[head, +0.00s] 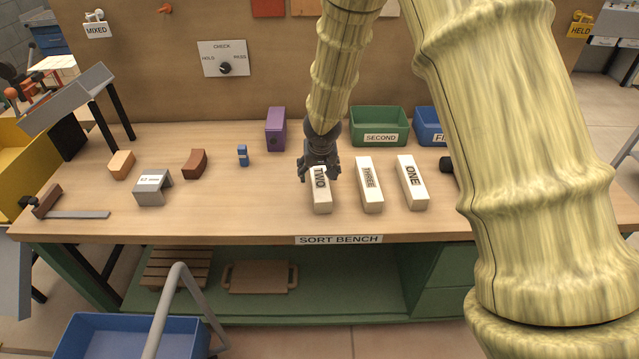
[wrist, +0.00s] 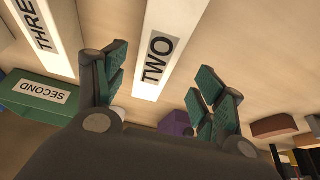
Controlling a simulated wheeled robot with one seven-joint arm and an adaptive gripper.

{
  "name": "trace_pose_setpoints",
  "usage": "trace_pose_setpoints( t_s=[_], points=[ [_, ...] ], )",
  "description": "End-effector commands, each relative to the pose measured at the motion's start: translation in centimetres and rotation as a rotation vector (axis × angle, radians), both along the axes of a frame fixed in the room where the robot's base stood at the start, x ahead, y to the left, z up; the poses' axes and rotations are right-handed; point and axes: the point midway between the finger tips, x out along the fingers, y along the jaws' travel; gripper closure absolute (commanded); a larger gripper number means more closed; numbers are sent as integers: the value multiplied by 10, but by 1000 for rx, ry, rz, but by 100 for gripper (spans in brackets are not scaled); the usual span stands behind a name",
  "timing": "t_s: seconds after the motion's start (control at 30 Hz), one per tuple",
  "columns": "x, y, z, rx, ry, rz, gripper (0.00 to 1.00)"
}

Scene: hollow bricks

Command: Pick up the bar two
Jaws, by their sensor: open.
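The bar two (head: 322,197) is a cream block with the label TWO, lying on the bench to the left of bar three (head: 369,188) and bar one (head: 412,185). My gripper (head: 320,168) is over the far end of bar two in the head view and hides part of it. In the wrist view my gripper (wrist: 158,85) is open, with green-padded fingers spread on either side of bar two (wrist: 170,45). I cannot tell whether a finger touches it. Bar three also shows in the wrist view (wrist: 45,40), outside the fingers.
A green SECOND bin (head: 380,127) and a blue bin (head: 430,126) stand behind the bars. A purple block (head: 275,128), a small blue piece (head: 243,155), a brown block (head: 195,162) and a grey channel block (head: 152,187) stand left. The bench front left of bar two is clear.

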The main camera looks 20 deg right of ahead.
Motion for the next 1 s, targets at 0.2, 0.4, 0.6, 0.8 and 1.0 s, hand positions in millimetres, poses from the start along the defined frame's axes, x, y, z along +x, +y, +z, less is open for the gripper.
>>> trace_pose_setpoints(
  t_s=[0.2, 0.4, 0.6, 0.8, 1.0],
  points=[
    [4, -3, -12, -2, 2, 2, 30],
    [11, -8, -32, -2, 2, 1, 30],
    [17, -10, -46, -2, 1, 0, 30],
    [19, -10, -48, -1, 0, 0, 30],
    [18, -10, -48, -1, 0, 0, 45]
  ],
)
